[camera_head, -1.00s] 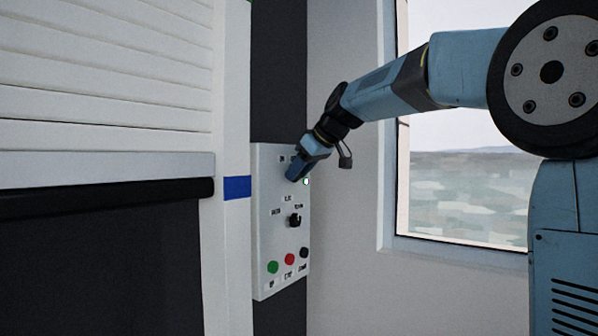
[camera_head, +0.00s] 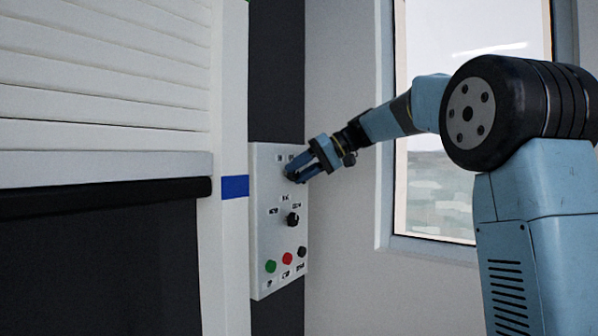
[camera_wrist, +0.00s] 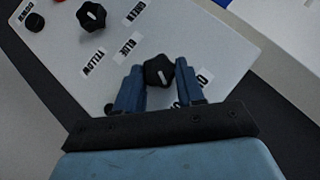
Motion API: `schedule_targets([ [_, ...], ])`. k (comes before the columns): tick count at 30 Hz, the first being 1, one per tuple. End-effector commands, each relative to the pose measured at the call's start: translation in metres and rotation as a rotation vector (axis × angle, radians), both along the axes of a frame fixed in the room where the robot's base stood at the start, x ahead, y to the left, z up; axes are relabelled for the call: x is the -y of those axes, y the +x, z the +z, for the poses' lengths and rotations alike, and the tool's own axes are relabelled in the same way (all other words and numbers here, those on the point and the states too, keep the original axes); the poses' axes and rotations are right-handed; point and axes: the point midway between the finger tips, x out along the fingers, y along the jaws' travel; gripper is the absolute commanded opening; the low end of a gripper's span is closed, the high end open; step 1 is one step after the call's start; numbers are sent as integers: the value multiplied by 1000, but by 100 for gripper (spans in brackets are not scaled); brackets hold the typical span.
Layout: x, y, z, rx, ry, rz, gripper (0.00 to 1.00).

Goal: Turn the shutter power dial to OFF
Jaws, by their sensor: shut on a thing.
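A white control panel (camera_head: 262,225) is fixed to the dark wall strip beside the shutter. My gripper (camera_head: 292,177) is at the panel's upper part and hides the upper dial in the head view. In the wrist view, my gripper (camera_wrist: 159,80) has its two blue fingers shut on a black dial (camera_wrist: 159,71), one on each side. A short white pointer mark shows on the dial's face. The labels beside this dial are partly covered by the fingers, so I cannot tell which one the mark points at.
A second black dial (camera_head: 293,219) sits lower on the panel, apart from my gripper. Below it are a green button (camera_head: 270,266), a red button (camera_head: 287,259) and a black button (camera_head: 302,252). The white shutter (camera_head: 100,90) stands at left, a window (camera_head: 430,190) at right.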

Motion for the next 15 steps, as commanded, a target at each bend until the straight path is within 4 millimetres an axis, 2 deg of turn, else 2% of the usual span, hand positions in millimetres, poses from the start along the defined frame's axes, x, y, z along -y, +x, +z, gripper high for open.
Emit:
schedule_targets([
  [15, 4, 3, -2, -96, 77, -7, 8],
])
